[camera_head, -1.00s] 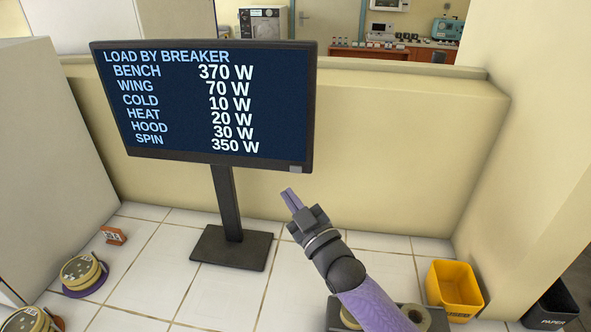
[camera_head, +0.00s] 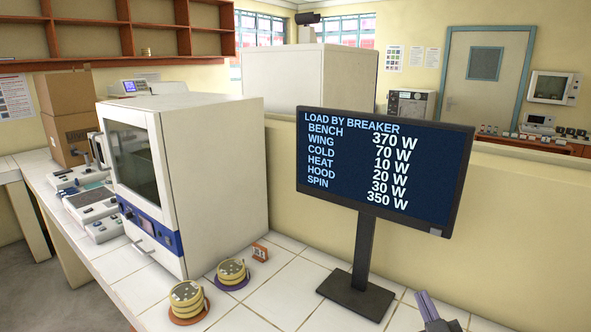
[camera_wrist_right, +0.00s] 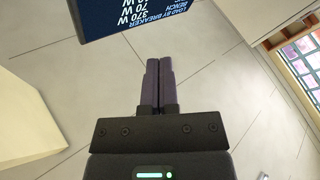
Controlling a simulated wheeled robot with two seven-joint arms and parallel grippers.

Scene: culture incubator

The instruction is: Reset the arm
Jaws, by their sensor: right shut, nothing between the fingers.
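My right gripper (camera_head: 427,305) shows at the bottom edge of the head view, to the right of the monitor's stand. Its two purple-grey fingers are closed together with nothing between them. The rest of my right arm is out of the head view. My left gripper is in neither view.
A monitor (camera_head: 385,165) with a load list stands on the white tiled bench (camera_head: 245,318), near my right gripper. A white incubator (camera_head: 215,165) stands left.

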